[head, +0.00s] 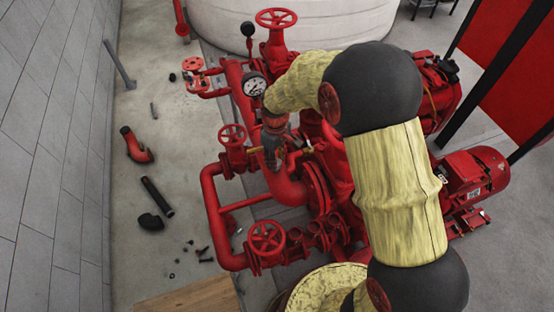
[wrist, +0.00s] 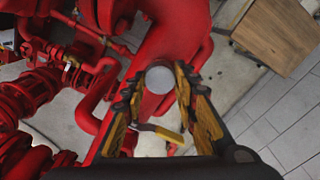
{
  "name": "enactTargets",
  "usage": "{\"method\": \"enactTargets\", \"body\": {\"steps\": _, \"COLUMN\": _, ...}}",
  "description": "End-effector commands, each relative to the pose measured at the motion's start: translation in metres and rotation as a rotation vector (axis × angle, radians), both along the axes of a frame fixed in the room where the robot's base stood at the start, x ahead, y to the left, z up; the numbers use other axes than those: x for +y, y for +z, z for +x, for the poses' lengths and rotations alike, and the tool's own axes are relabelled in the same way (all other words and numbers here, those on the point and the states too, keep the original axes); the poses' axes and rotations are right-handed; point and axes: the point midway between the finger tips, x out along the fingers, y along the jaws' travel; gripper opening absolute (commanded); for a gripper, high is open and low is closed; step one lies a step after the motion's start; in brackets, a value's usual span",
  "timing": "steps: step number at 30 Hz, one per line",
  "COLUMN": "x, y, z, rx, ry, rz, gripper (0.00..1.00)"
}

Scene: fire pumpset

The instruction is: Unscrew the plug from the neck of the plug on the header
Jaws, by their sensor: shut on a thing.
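The plug (wrist: 159,78) shows in the wrist view as a round grey end face at the red pipework. My gripper (wrist: 157,82) has yellow and black fingers on both sides of it, and they are shut on it. The red header (wrist: 178,38) runs up the picture behind the plug. The neck under the plug is mostly hidden, so I cannot tell how far the plug sits in its thread. In the head view my gripper (head: 272,150) points down among the red pipes, and the plug cannot be made out there.
A pressure gauge (head: 254,85) stands close beside my wrist. Red handwheels (head: 266,237) and valves crowd the pumpset. Loose pipe pieces (head: 157,196) and small fittings lie on the floor at left. A wooden board (head: 190,298) lies at the bottom.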

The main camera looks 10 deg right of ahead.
Motion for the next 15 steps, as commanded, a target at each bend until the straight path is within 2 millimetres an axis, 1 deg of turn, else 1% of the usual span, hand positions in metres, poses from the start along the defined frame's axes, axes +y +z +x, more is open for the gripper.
{"method": "enactTargets", "body": {"steps": 3, "x": 0.0005, "y": -0.0002, "z": 0.0001, "rx": -0.001, "ry": 0.14, "rz": 0.001, "gripper": 0.0}}
{"method": "enactTargets", "body": {"steps": 6, "x": 0.0004, "y": -0.0001, "z": 0.0, "rx": 0.0, "ry": 0.221, "rz": 0.0, "gripper": 0.0}}
{"method": "enactTargets", "body": {"steps": 9, "x": 0.0004, "y": 0.0001, "z": -0.0001, "rx": 0.0, "ry": 0.253, "rz": 0.0, "gripper": 0.0}}
{"method": "enactTargets", "body": {"steps": 15, "x": 0.0004, "y": 0.0001, "z": -0.0002, "rx": 0.0, "ry": 0.253, "rz": 0.0, "gripper": 0.0}}
